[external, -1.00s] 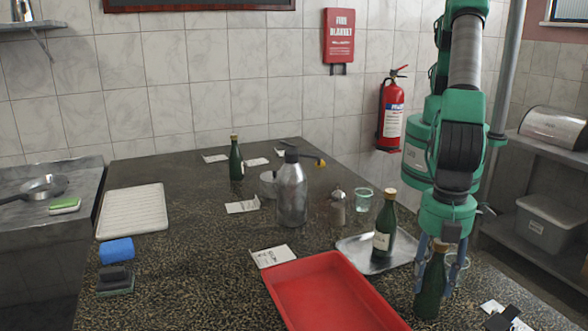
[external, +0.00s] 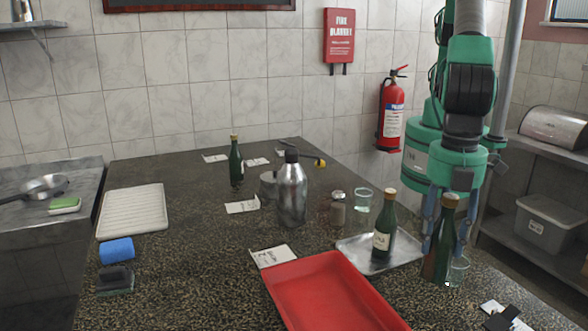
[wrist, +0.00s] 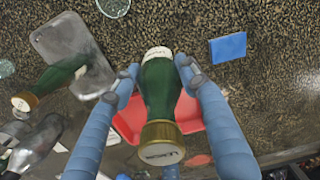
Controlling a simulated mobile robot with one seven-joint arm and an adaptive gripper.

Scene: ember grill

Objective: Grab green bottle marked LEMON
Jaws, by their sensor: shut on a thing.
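My gripper (external: 441,222) is shut on a green bottle (external: 437,255) with a gold cap, at the right of the counter. In the wrist view the held bottle (wrist: 160,95) stands between the two blue fingers, its cap toward the camera; a white label shows in part, and I cannot read it fully. The cap carries small lettering that looks like LEMON. A second green bottle (external: 385,232) with a white label stands upright on the metal tray (external: 352,250), left of my gripper. A third green bottle (external: 236,165) stands far back on the counter.
A red tray (external: 330,295) lies at the front. A metal flask (external: 292,195), a shaker (external: 338,210) and a glass (external: 362,200) stand behind it. Another glass (external: 458,272) is close to the held bottle. The counter's left middle is mostly clear.

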